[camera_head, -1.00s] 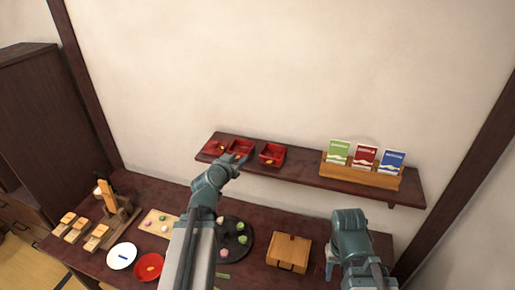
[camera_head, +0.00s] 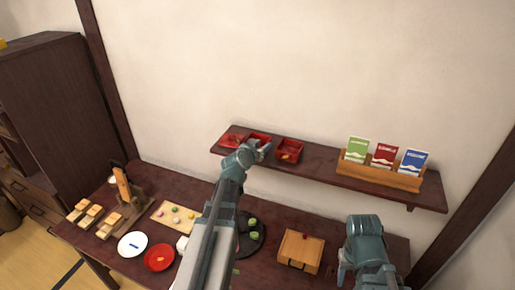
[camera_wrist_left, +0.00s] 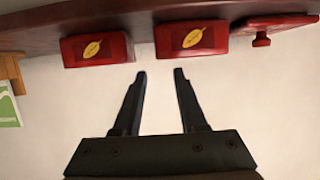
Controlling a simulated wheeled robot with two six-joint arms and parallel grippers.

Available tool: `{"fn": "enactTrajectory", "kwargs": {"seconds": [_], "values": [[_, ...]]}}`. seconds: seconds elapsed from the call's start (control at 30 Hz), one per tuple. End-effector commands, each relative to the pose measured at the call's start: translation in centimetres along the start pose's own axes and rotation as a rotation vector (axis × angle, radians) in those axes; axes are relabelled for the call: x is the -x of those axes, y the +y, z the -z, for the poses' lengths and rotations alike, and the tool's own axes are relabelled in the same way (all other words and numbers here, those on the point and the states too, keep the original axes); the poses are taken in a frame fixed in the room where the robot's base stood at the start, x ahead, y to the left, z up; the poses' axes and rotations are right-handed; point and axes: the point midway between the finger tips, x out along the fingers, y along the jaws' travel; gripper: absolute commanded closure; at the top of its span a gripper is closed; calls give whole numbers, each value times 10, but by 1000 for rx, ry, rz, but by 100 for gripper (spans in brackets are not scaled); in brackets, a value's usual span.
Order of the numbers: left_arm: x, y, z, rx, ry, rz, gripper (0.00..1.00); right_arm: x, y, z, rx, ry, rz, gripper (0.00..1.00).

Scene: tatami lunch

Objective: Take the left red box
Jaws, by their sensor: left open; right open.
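Two open red boxes stand on the wall shelf, each with a yellow leaf mark on its front. The left red box (camera_head: 259,137) is partly hidden by my left gripper (camera_head: 265,148) in the head view. In the left wrist view, which looks upside down, this box (camera_wrist_left: 191,39) is in the middle, beyond the fingertips. The right red box (camera_head: 289,150) shows at the left there (camera_wrist_left: 97,49). My left gripper (camera_wrist_left: 159,72) is open and empty, its fingers pointing at the gap between the boxes and the left box's edge. My right gripper (camera_head: 345,270) is open, low at the right.
A flat red lid with a knob (camera_wrist_left: 262,40) lies left of the boxes. A wooden rack (camera_head: 380,176) with green, red and blue cards stands on the shelf's right. Below, the table holds a wooden box (camera_head: 300,251), a white plate (camera_head: 132,245) and a red plate (camera_head: 159,257).

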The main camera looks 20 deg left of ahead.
Motion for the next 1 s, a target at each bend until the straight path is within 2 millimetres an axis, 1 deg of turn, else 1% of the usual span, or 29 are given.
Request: {"fn": "enactTrajectory", "kwargs": {"seconds": [0.17, 0.3, 0.4, 0.5, 0.67, 0.77, 0.9, 1.0], "values": [[-16, 0, -6, -1, 0, 0, 59, -11, -1, 1, 2, 0, 0, 50], [-37, 1, -12, 0, 1, -1, 59, -24, -2, 1, 2, 0, 0, 50], [-50, 1, -9, -1, 1, -1, 59, -25, -2, 2, 2, 0, 0, 50], [-53, 1, -8, -1, 1, 0, 59, -25, -2, 2, 1, 0, 0, 50], [-51, 1, -8, 0, 1, 0, 59, -24, -2, 1, 1, 0, 0, 50], [-51, 1, -8, 0, 0, 0, 75, -24, -2, 1, 1, 0, 0, 50], [-51, 1, -8, 0, 0, 0, 100, -24, -2, 1, 1, 0, 0, 50], [-51, 1, -8, 0, 0, 0, 100, -24, -2, 1, 1, 0, 0, 50]]}}
